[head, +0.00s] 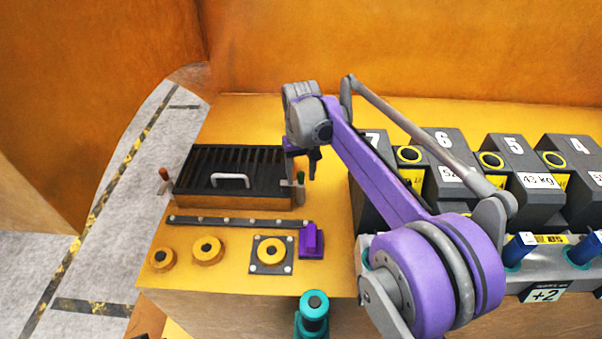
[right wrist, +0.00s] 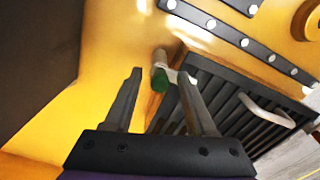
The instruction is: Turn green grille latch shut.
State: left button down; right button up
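The black slatted grille (head: 200,180) lies on the yellow bench at left, with a pale handle on it. The green latch (head: 300,178) stands upright at its right end, and a red-topped latch (head: 163,174) is at its left end. My right gripper (head: 313,170) is just right of the green latch, pointing down. In the right wrist view the right gripper (right wrist: 160,74) is open, with the green latch (right wrist: 159,84) showing in the gap between its fingers. No contact can be made out. A grey arm of the latch reaches toward the grille. My left gripper is not seen.
A dark studded bar (head: 240,221) lies in front of the grille. Several yellow rings, one on a square plate (head: 286,268), and a purple block (head: 312,242) are nearer the front. Numbered dark castings (head: 450,185) stand in a row at right.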

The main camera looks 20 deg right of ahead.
aim_at(301, 173)
notch_tip(301, 173, up, 11)
jog(key=shift+p, duration=0.45)
jog(key=shift+f, duration=0.1)
dwell(0.5)
